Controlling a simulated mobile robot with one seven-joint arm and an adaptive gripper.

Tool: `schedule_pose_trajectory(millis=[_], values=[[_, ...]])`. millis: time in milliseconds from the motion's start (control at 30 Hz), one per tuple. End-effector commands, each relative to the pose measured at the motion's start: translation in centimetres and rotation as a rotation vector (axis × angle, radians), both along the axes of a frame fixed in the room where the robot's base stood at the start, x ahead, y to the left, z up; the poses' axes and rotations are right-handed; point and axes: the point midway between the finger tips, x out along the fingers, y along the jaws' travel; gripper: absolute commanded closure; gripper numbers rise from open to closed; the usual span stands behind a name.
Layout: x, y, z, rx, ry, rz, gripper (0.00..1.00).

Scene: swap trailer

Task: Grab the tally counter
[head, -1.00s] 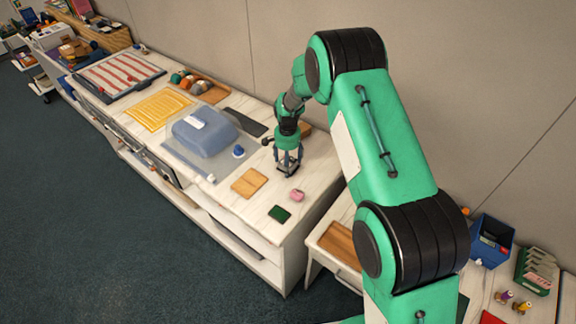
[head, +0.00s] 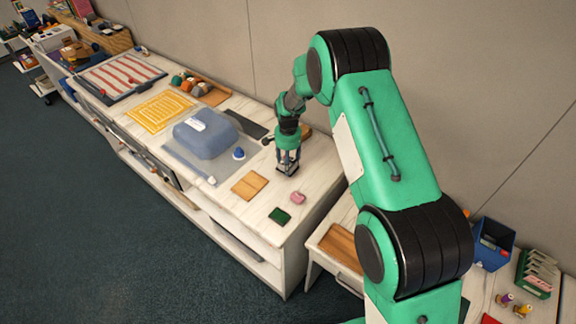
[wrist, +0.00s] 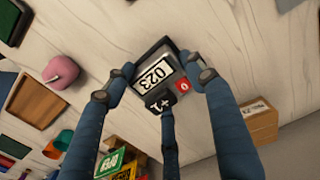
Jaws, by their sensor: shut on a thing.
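The tally counter (wrist: 157,77) is a small dark grey device with a white "023" display, a red "0" button and a black "+1" button. It shows large in the wrist view, between the fingers. My gripper (wrist: 165,85) is shut on it, with blue fingers touching its sides. In the head view my gripper (head: 287,165) points down at the right end of the white counter, and the tally counter is mostly hidden among its fingers. I cannot tell for sure whether it touches the surface.
A pink object (head: 298,198), a green square (head: 279,216) and a wooden board (head: 249,186) lie near my gripper. A blue-grey covered bundle (head: 205,135) is to the left. A wooden block (wrist: 258,121) shows in the wrist view.

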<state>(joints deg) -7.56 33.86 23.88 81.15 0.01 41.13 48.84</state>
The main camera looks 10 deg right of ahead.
Motion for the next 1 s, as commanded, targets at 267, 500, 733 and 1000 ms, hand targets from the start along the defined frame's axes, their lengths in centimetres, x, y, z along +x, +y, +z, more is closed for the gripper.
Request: schedule_pose_trajectory(millis=[267, 500, 733, 1000], values=[[-1.6, -0.2, 2.4, 0.0, 0.0, 0.0, 1.0], [-5.6, -0.7, 2.8, 0.0, 0.0, 0.0, 1.0], [-9.6, -1.2, 3.2, 0.0, -0.001, 0.0, 1.0], [-13.6, -1.7, 3.5, 0.0, -0.001, 0.0, 1.0]])
